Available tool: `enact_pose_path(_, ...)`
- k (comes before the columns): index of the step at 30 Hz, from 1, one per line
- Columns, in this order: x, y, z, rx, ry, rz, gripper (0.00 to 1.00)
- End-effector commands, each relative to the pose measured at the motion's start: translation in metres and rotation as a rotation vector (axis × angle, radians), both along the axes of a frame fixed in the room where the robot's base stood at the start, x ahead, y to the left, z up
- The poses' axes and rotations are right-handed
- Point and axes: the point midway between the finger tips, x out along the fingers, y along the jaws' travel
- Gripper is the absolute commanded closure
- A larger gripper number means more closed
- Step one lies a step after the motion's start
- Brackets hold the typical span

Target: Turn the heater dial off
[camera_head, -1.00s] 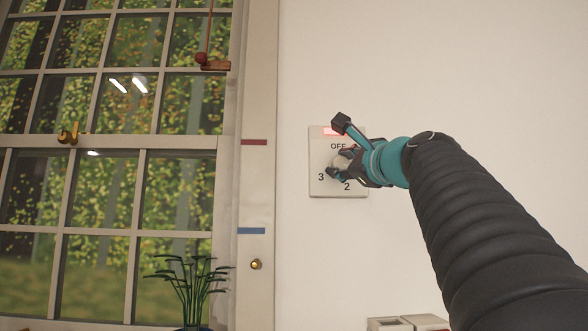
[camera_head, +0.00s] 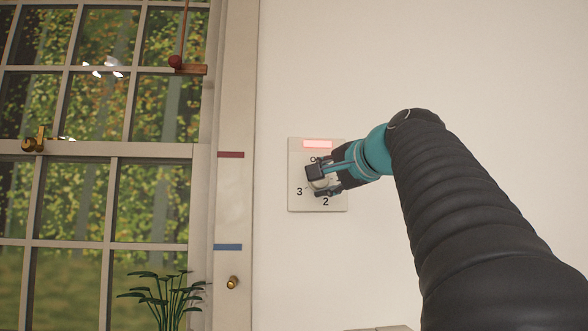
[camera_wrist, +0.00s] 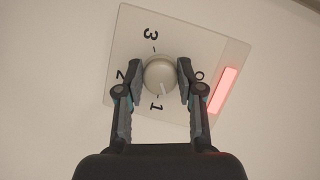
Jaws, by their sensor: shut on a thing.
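The heater dial is a round pale knob (camera_wrist: 159,75) on a square light panel (camera_wrist: 125,45) fixed to the wall. In the wrist view its light mark appears to point toward the 1. The panel also shows in the head view (camera_head: 335,203), with 3 and 2 readable and OFF partly covered by my gripper. A lit red bar (camera_wrist: 224,89) is beside the OFF mark; it also shows at the panel's top (camera_head: 317,144). My gripper (camera_wrist: 160,72) is shut on the dial, one finger at each side. In the head view my gripper (camera_head: 325,178) hides most of the knob.
A window (camera_head: 98,150) with brass latch (camera_head: 38,140) fills the left. A red strip (camera_head: 230,155), blue strip (camera_head: 228,247) and brass knob (camera_head: 233,283) are on its frame. A plant (camera_head: 163,298) stands below. The wall around the panel is bare.

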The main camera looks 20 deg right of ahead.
Motion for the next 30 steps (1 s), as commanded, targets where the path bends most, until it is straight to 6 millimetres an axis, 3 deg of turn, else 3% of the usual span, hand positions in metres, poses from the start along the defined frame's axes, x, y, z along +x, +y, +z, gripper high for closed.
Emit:
enact_pose_path(18, 0.0010, 0.0011, 0.0004, -0.562, 0.160, 0.002, 0.98)
enact_pose_path(30, 0.0008, 0.0015, 0.0002, -0.846, 0.243, 0.003, 0.98)
